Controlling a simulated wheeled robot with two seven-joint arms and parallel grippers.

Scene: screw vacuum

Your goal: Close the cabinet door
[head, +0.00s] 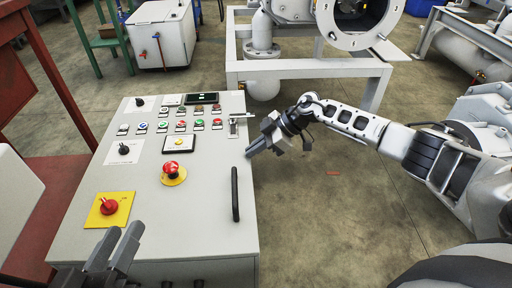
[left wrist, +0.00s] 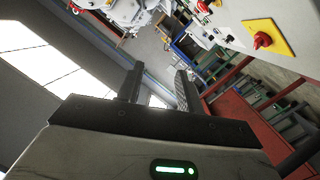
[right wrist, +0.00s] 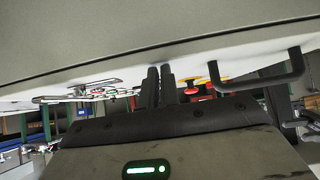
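The grey cabinet (head: 150,225) stands at the left, its door face carrying buttons and knobs. A black bar handle (head: 235,195) is near the door's right edge; it also shows in the right wrist view (right wrist: 270,80). A thin dark seam runs along the cabinet's side in the right wrist view; I cannot tell whether the door is fully closed. My right gripper (head: 249,151) is beside the door's right edge, above the handle in the picture, fingers together and empty. Contact with the door is unclear. My left gripper (head: 118,247) is in front of the cabinet's lower part, fingers apart and empty.
A metal latch (head: 238,118) sits at the door's upper right. A white machine frame (head: 310,72) stands behind the cabinet, and a red frame (head: 45,70) at the left. The floor right of the cabinet is mostly clear.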

